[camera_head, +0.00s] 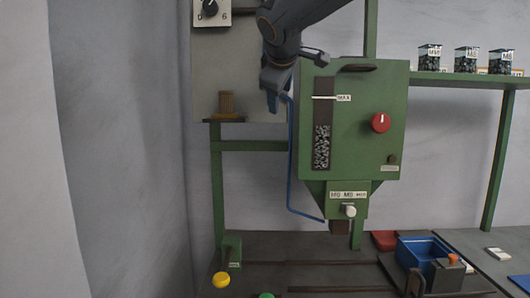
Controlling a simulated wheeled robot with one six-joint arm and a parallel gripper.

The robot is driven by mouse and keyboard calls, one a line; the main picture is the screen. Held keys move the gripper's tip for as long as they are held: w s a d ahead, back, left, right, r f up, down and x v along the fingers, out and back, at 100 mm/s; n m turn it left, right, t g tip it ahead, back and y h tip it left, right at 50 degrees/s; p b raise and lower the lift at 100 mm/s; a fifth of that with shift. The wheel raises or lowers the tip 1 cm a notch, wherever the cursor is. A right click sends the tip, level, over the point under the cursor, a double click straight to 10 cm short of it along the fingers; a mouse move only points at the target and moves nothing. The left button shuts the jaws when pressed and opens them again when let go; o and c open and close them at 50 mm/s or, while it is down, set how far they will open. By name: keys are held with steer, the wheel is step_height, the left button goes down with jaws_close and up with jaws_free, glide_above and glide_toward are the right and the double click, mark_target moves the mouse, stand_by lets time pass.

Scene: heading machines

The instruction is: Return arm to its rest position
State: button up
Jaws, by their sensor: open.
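My arm (290,22) reaches in from the top of the picture and bends downward. My gripper (271,100) hangs pointing down at the left edge of the green machine housing (357,110). It is open, and I see nothing held in it. The gap between its fingers is hard to make out. A brown block (226,103) sits on a small shelf to the left of the gripper, apart from it.
A thin blue bent rod (291,160) runs down beside the housing, close to my gripper. The housing bears a red knob (381,123). A blue bin (424,252) stands on the dark table at lower right. Labelled jars (466,60) stand on the right shelf.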

steer(key=s+d+f+m+g, duration=0.1)
steer(key=d+f, duration=0.1)
steer(key=f, duration=0.5)
steer(key=s+d+f+m+g, duration=0.1)
steer(key=s+d+f+g, duration=0.15)
steer(key=f, duration=0.55)
steer(key=s+d+f+m+g+b, duration=0.1)
steer(key=s+d+f+m+g, duration=0.1)
steer(key=s+f, duration=0.6)
steer(key=s+d+f+m+g+b, duration=0.2)
steer(key=s+d+f+m, duration=0.2)
steer(key=s+f, duration=0.5)
steer(key=s+d+f+m+g+b, duration=0.1)
steer(key=s+d+f+m+g, duration=0.2)
steer(key=s+f, duration=0.5)
step_height(320, 180, down, 12)
steer(key=shift+s+d+f+m, duration=0.1)
steer(key=shift+s+d+m, duration=0.2)
steer(key=shift+d+m, duration=0.5)
